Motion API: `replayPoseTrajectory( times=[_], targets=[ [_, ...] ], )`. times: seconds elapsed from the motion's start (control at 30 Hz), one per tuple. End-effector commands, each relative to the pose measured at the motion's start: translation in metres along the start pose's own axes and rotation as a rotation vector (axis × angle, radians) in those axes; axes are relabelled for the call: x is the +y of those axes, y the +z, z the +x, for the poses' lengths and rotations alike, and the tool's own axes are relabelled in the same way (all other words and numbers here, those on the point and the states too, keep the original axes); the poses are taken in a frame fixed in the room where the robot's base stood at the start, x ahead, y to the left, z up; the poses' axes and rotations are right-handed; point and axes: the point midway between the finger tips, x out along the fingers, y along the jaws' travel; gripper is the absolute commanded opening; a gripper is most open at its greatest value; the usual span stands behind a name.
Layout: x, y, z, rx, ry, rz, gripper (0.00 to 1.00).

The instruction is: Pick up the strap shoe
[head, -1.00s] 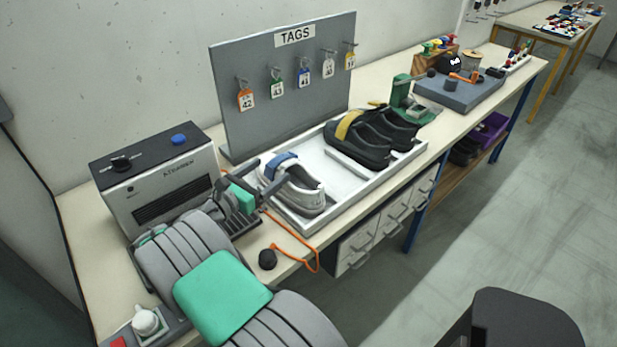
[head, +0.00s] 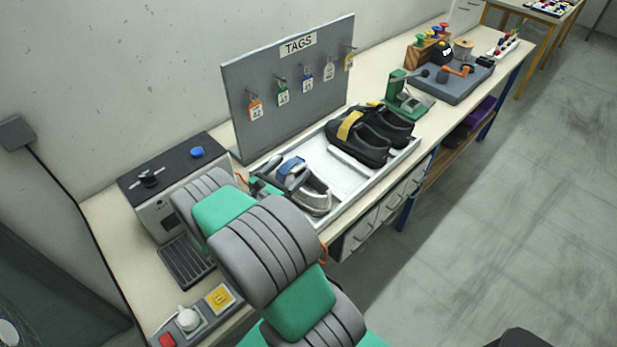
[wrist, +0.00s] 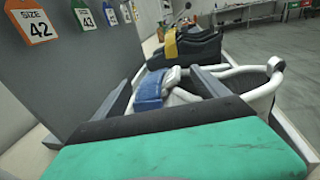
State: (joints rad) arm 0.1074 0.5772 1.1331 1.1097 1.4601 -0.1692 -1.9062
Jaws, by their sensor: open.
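The strap shoe (head: 316,199) is grey-white with a blue strap and lies in the left part of the white tray (head: 352,192). In the wrist view its blue strap (wrist: 149,92) shows between my fingers, with the pale shoe body (wrist: 262,82) behind and to the right. My gripper (head: 281,176) is open at the shoe's strap end, one finger on each side of the strap. In the wrist view my gripper (wrist: 166,76) holds nothing. I cannot tell whether the fingers touch the shoe. My arm hides part of the tray's near left corner.
A pair of black shoes (head: 372,141) with a yellow band lies farther along the tray. The grey tag board (head: 245,100) stands close behind the tray. A grey machine (head: 150,207) is at left. A green device (head: 400,95) stands past the tray.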

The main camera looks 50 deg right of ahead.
Motion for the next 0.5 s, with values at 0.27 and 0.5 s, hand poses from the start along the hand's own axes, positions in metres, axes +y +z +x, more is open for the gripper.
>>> replayPoseTrajectory(
  times=[0.27, 0.5],
  targets=[
    [-0.0003, -0.0011, 0.0004, 0.0, -0.001, 0.0, 0.77],
    [-0.0012, -0.0009, 0.0012, 0.0, -0.003, 0.0, 0.58]
  ],
)
